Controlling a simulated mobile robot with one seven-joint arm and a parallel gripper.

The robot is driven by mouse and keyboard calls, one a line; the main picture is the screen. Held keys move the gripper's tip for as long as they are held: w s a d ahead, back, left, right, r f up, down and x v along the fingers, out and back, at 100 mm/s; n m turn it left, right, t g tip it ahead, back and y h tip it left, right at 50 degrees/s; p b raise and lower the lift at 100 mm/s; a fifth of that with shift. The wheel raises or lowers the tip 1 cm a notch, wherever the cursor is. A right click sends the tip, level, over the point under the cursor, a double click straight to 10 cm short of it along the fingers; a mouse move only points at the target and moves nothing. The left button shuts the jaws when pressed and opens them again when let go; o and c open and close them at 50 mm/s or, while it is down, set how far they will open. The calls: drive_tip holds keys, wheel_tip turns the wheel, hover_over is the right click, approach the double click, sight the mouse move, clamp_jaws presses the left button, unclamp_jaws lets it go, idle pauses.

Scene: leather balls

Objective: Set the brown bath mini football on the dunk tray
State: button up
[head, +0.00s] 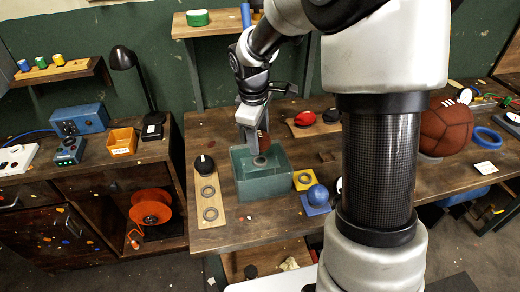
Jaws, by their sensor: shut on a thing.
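My gripper (259,141) points down over a teal, see-through box (271,187) on the wooden workbench, with its fingers at or just inside the box's opening. It is shut on a small dark brownish thing, mostly hidden by the fingers; this fits the brown mini football, but its shape is not clear. A grey ring seat shows in the box just below the fingers. The box may be the dunk tray; no label can be read. I cannot tell whether the held thing touches the ring.
A wooden board (221,214) with a black ball and rings stands left of the box. A yellow plate (306,181) with a ring and a blue ball (318,195) are at right. A red ball (306,118) lies behind. A large brown ball (446,128) sits far right.

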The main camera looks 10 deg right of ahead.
drive_tip(key=shift+f, duration=2.15)
drive_tip(key=shift+f+b, duration=0.2)
drive_tip(key=shift+b, duration=0.1)
drive_tip(key=o, duration=1.1)
drive_tip(key=shift+r, duration=0.1)
